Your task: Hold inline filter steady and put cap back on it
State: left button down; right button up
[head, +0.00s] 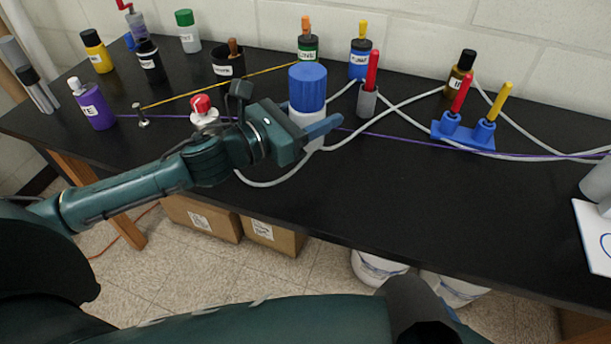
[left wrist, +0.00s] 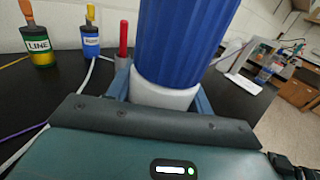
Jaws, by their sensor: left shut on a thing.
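The inline filter stands upright on the black bench, with its white body (head: 306,118) low down and a ribbed blue cap (head: 308,84) on top. My left gripper (head: 322,127) is shut around the white body, below the cap. In the left wrist view, the blue cap (left wrist: 185,40) rises above the white body (left wrist: 165,96), with a blue finger on each side of it. The cap looks seated on the body, but whether it is fastened cannot be told. My right gripper is out of view.
White tubing (head: 410,102) runs across the bench behind and beside the filter. A grey holder with a red handle (head: 371,70) stands close to its right. A blue stand with red and yellow handles (head: 465,134) is farther right. The front middle of the bench (head: 400,190) is clear.

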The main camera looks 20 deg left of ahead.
pick_arm(q)
notch_tip(320, 180, down, 6)
jog(key=shift+r+b, duration=0.1)
jog(key=shift+b, duration=0.55)
jog(key=shift+f, duration=0.2)
jog(key=shift+f+b, duration=0.3)
jog(key=shift+f, duration=1.6)
jog(key=shift+f, duration=0.25)
jog(key=c, duration=0.6)
grip_release()
